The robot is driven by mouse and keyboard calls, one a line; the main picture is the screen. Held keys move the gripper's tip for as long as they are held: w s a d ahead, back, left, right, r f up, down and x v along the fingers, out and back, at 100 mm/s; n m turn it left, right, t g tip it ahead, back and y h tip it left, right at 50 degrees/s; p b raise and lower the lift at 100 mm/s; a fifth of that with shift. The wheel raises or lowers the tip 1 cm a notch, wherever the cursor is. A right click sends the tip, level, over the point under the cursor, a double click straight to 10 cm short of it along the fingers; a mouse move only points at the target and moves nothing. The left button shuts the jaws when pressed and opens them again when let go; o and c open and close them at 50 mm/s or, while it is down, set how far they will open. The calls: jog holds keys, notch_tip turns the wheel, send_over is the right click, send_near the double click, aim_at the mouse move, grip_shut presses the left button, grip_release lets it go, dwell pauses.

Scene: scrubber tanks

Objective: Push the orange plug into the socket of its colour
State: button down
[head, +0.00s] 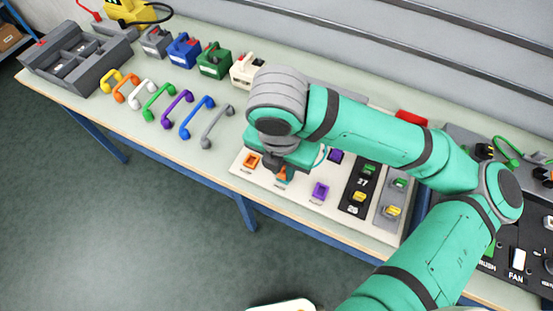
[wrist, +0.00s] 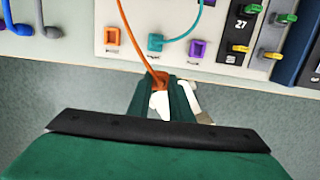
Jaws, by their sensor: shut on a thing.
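The orange plug (wrist: 160,80) is between the fingers of my gripper (wrist: 168,88) in the wrist view, with an orange cord running up from it. In the head view a small orange part of the plug (head: 281,174) shows under my gripper (head: 284,170). The orange socket (wrist: 112,36) is on the pale panel, up and left of the plug in the wrist view, apart from it. It also shows left of my gripper in the head view (head: 251,161). My gripper is shut on the plug; the plug's tip is hard to make out.
On the pale panel (head: 237,168) are a teal socket (wrist: 155,42) with a teal cord and a purple socket (wrist: 197,48). A black switch block (head: 357,190) stands to the right. Coloured handles (head: 160,100) lie to the left. The table's front edge is close.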

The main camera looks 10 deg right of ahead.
dwell(0.3)
jog(key=w, duration=2.2)
jog(key=shift+w+d+f, duration=0.2)
jog(key=shift+w+d, duration=0.1)
jog(key=shift+s+f, duration=0.1)
jog(key=shift+f, duration=4.95)
jog(key=shift+f, duration=0.95)
jog(key=c, duration=1)
grip_release()
jog(key=shift+c, duration=0.2)
jog(key=shift+r, duration=0.1)
